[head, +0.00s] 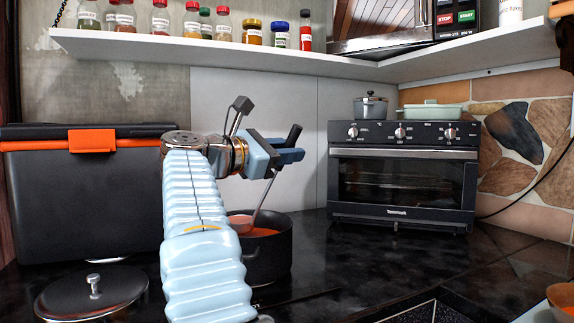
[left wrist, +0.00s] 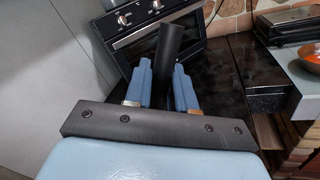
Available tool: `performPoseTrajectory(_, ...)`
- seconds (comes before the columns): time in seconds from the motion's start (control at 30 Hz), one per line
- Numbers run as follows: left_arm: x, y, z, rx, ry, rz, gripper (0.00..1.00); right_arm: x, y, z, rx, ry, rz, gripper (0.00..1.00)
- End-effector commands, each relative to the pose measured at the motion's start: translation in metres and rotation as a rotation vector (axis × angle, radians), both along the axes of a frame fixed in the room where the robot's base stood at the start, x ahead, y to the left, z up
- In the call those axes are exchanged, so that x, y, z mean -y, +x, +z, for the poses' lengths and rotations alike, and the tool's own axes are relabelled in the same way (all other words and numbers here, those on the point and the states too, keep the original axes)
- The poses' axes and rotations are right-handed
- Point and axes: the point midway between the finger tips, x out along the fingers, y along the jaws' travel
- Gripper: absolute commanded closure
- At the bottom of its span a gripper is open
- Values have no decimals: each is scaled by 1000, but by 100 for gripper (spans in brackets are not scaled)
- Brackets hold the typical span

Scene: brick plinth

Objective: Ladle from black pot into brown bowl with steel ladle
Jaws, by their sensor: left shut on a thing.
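The black pot (head: 272,262) stands on the dark counter with orange-red soup inside. My left gripper (head: 288,153) is above the pot and shut on the black handle of the steel ladle (head: 262,197). The ladle slants down into the pot, its bowl end low at the soup and partly hidden by my arm. In the left wrist view the dark handle (left wrist: 170,44) stands between the two blue fingers (left wrist: 162,88). The brown bowl (head: 564,299) is cut off at the right edge of the head view; it also shows at the right of the left wrist view (left wrist: 310,63).
A pot lid (head: 92,296) lies on the counter at front left. A black cooler box (head: 80,195) stands at left. A toaster oven (head: 402,180) stands at back right. A shelf (head: 210,50) with spice jars hangs above. The counter before the oven is clear.

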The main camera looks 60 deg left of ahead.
Motion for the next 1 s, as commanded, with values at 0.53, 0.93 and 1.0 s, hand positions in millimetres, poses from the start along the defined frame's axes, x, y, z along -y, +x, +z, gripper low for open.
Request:
performPoseTrajectory(0.53, 0, 0, 51, 0, 2, -1, 100, 0, 0, 0, 0, 0, 0, 35)
performPoseTrajectory(0.93, -3, -3, 84, 8, 1, 6, 100, 0, 0, 0, 0, 0, 0, 35)
performPoseTrajectory(1.0, -2, -1, 86, 4, 1, 2, 100, 0, 0, 0, 0, 0, 0, 35)
